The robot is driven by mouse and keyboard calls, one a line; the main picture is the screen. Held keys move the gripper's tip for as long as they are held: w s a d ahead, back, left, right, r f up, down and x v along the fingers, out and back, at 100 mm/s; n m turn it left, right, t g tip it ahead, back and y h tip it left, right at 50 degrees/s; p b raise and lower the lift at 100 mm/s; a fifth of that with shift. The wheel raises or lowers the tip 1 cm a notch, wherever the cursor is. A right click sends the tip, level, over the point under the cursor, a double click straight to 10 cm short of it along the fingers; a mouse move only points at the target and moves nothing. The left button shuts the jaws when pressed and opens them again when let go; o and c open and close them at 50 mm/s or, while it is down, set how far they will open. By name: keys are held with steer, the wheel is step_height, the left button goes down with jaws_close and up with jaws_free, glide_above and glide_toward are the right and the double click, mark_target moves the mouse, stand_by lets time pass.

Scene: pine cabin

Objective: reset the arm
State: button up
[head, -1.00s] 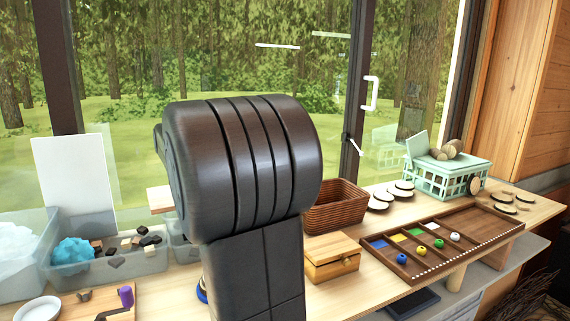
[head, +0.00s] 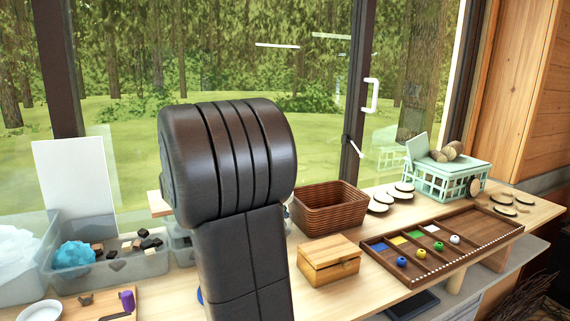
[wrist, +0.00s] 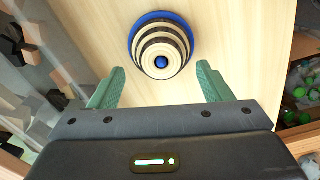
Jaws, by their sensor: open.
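My gripper (wrist: 160,88) shows in the wrist view with its two green fingers wide apart and nothing between them. Beyond the fingertips, a round stack of dark and pale rings on a blue base (wrist: 133,35) stands on the pale wooden table, with a blue knob at its centre. I cannot tell how high the gripper is above it. In the head view my dark arm fills the middle and hides my gripper and nearly all of the stack.
A clear bin (head: 150,262) with dark and pale blocks stands at left. A wooden box (head: 328,262), a wicker basket (head: 331,207), a compartment tray (head: 488,238) with coloured balls and a mint crate (head: 450,181) stand at right. A window is behind.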

steer(key=shift+w+a+r+b, duration=0.15)
steer(key=shift+a+b, duration=0.15)
steer(key=shift+b, duration=0.4)
steer(key=shift+f+b, duration=0.35)
steer(key=shift+b, duration=0.15)
steer(key=shift+a+r+p, duration=0.15)
steer(key=shift+r+p, duration=0.45)
steer(key=shift+r, duration=0.15)
steer(key=shift+s+d, duration=0.25)
steer(key=shift+s, duration=0.05)
steer(key=shift+d, duration=0.1)
